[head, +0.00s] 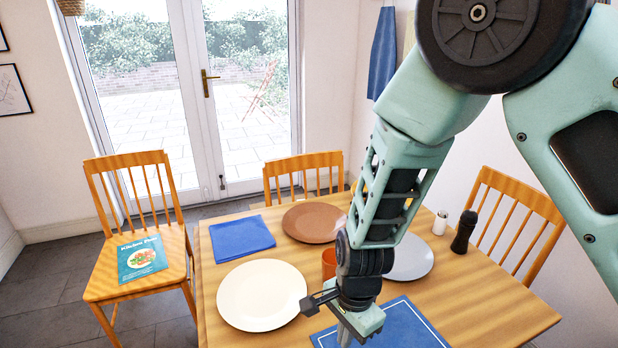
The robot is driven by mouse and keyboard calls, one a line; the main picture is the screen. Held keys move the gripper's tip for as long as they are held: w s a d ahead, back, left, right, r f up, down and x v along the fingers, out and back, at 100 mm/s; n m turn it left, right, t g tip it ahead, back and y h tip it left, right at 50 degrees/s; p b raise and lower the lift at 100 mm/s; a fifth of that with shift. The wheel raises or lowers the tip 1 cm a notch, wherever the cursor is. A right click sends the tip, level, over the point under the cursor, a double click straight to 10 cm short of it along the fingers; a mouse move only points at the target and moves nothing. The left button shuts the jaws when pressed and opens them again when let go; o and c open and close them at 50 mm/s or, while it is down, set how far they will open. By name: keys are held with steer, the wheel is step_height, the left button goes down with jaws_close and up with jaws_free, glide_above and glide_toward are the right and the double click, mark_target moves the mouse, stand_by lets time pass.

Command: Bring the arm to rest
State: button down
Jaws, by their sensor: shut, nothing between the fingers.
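My arm reaches down from the upper right of the head view over the wooden table (480,300). My gripper (345,338) is low at the bottom edge of the view, pointing down above the blue placemat (408,325). It is shut and holds nothing. Its fingertips are partly cut off by the frame edge. I cannot tell how far they are above the mat.
A cream plate (261,296) lies just left of my gripper. A terracotta plate (313,223), a grey plate (412,258), an orange cup (329,264), a folded blue cloth (241,239) and a dark pepper mill (464,232) stand around my arm. Wooden chairs (140,215) surround the table.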

steer(key=s+d+r+n, duration=0.2)
steer(key=s+r+n, duration=0.5)
steer(key=r+n, duration=0.2)
steer(key=s+d+r+n, duration=0.3)
steer(key=s+r+n, duration=0.5)
steer(key=r+n, duration=0.2)
steer(key=shift+s+d+r, duration=0.15)
steer(key=shift+d+r, duration=0.15)
steer(key=shift+r, duration=0.1)
